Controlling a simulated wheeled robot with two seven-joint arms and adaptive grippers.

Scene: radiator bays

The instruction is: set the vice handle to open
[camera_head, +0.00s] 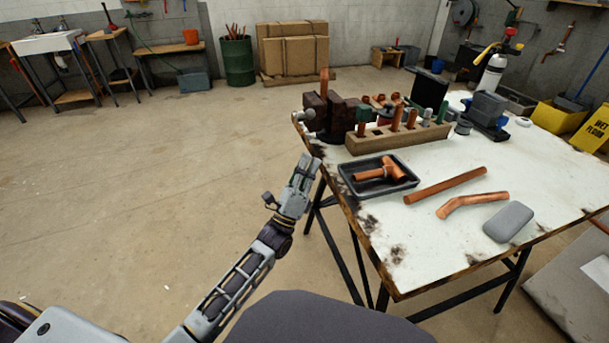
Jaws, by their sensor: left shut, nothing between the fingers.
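A dark rusty vice (341,117) stands at the far left corner of the white worktable (420,225), with an upright copper pipe (324,82) at its jaws. A pale metal handle (304,115) shows at the vice's left side, over the table edge; its exact angle is too small to tell. My left gripper (308,162) is shut and empty, just off the table's left edge. It is below the vice handle in the picture, apart from it. My right gripper is not in view.
A wooden block (398,138) with upright pipes stands beside the vice. A black tray (378,184) holds a copper tee; loose copper pipes (445,185) and a grey rounded case (508,222) lie nearer. Open floor (150,190) lies left of the table.

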